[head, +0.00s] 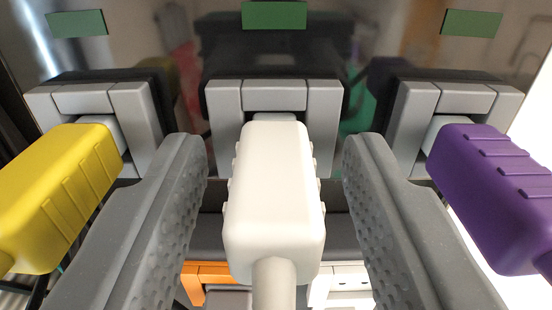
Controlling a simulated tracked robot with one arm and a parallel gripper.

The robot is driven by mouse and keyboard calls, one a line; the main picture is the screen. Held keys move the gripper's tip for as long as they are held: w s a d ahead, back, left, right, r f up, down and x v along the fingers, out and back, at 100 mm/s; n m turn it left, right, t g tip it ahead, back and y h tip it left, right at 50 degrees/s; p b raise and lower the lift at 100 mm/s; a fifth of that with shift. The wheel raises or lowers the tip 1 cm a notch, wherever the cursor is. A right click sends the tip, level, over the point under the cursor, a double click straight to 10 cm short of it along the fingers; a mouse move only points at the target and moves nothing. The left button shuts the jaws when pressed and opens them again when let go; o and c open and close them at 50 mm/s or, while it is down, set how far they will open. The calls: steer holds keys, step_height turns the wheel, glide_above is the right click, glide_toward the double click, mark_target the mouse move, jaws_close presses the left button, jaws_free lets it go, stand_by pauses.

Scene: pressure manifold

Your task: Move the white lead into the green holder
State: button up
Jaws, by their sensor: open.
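The white lead (270,190) is in the middle of the head view. Its far end sits at a grey holder (275,95) below a green plate (274,15), and its cable runs down toward me. My gripper (273,165) is open, with one finger on each side of the white lead and a visible gap on both sides. The tip of the lead inside the grey holder is hidden. I cannot tell which holder is the green one, as similar green plates mark several grey holders.
A yellow lead (62,195) sits at the left grey holder (105,97) and a purple lead (497,195) at the right grey holder (455,97). Both are close outside my fingers. An orange part (205,275) and a white part (345,283) show below. The panel behind is shiny.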

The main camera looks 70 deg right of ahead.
mark_target(267, 276)
stand_by(0.4)
jaws_close()
steer(key=shift+b+v, duration=1.8)
steer(key=shift+v, duration=1.2)
steer(key=shift+f, duration=0.1)
